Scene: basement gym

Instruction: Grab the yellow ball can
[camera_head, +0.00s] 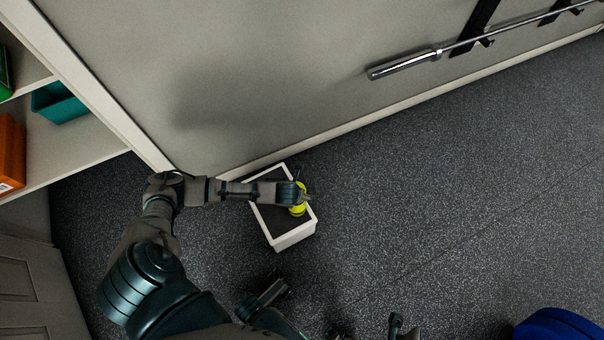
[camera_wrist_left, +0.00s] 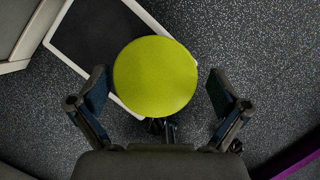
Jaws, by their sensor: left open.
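The yellow ball can (camera_head: 297,211) stands on a white box with a dark top (camera_head: 293,237) on the floor near the wall, partly hidden by my left gripper (camera_head: 303,197). In the left wrist view the round yellow-green top of the can (camera_wrist_left: 155,77) lies between the two fingers of my left gripper (camera_wrist_left: 160,92). The fingers are spread, with a gap to the can on each side. The can's side is hidden from the wrist camera.
A shelf with a teal bin (camera_head: 60,102) and an orange box (camera_head: 10,152) stands at the left. A barbell (camera_head: 405,65) hangs on the wall. A blue round object (camera_head: 558,326) is at the lower right. The speckled floor right of the box is clear.

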